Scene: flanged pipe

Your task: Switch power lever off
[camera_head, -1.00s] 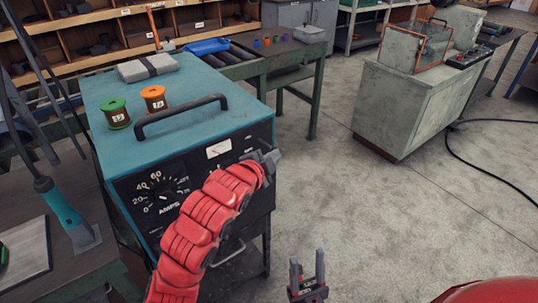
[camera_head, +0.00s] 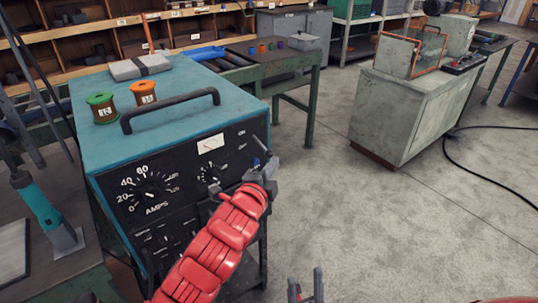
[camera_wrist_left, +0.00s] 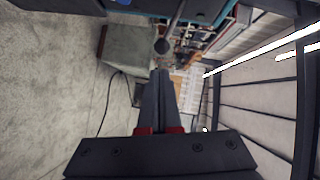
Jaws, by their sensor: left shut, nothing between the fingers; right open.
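The blue-topped welding power box (camera_head: 165,90) has a black front panel with an amps dial and a white meter. The power lever (camera_head: 259,144) sticks out from the panel's right side, beside small labels. My left gripper (camera_head: 271,166) is shut and empty, just below the lever's end in the head view. In the left wrist view the lever's round knob (camera_wrist_left: 162,46) shows just past the tips of my shut left fingers (camera_wrist_left: 161,72); I cannot tell if they touch. My right gripper (camera_head: 306,284) is open and empty at the bottom edge, partly cut off.
A black handle (camera_head: 172,107), two wire spools (camera_head: 102,107) and a grey case (camera_head: 140,67) are on top of the box. A green workbench (camera_head: 290,62) stands behind and a grey cabinet (camera_head: 405,110) at right. The floor between is clear.

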